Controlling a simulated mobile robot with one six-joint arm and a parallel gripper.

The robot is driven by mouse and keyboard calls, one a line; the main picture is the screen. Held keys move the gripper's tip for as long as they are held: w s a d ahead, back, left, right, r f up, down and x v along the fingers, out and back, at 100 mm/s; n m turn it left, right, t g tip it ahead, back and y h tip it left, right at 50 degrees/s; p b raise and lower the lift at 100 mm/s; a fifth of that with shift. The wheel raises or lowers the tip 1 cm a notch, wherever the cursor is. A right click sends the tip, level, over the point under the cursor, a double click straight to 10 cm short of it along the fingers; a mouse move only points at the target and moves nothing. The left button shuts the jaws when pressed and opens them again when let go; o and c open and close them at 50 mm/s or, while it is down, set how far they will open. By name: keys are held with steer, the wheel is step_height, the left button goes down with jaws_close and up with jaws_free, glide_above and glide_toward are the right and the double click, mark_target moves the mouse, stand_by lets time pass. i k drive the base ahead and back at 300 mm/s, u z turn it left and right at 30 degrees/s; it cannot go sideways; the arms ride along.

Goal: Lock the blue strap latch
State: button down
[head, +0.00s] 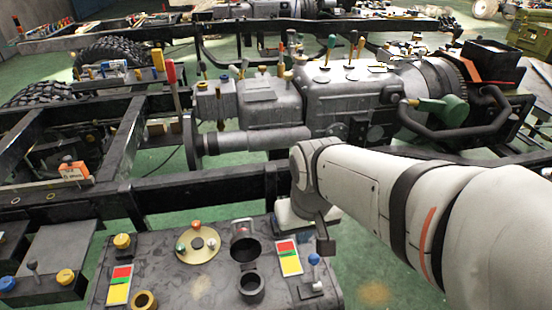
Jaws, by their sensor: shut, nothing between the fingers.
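A small lever with a blue ball knob (314,259) stands on a metal base at the right end of the grey bench plate (205,290). It is the blue-topped part nearest my gripper; no strap can be made out on it. My gripper (326,246) points down just above and slightly right of the blue knob. Its dark fingers are together and look empty. Whether they touch the knob cannot be told. Another blue knob (8,284) sits at the far left edge.
The plate also holds a brass disc (197,245), dark cylinders (251,286) and red-yellow cards (289,258). A black chassis rail (200,195) runs behind my gripper, with a grey gearbox (340,100) beyond. Green floor shows right of the plate.

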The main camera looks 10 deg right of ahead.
mark_target(313, 260)
steer(key=u, duration=1.1)
steer(key=k, duration=1.2)
steer(key=z, duration=1.05)
steer(key=i, duration=1)
steer(key=z, duration=0.05)
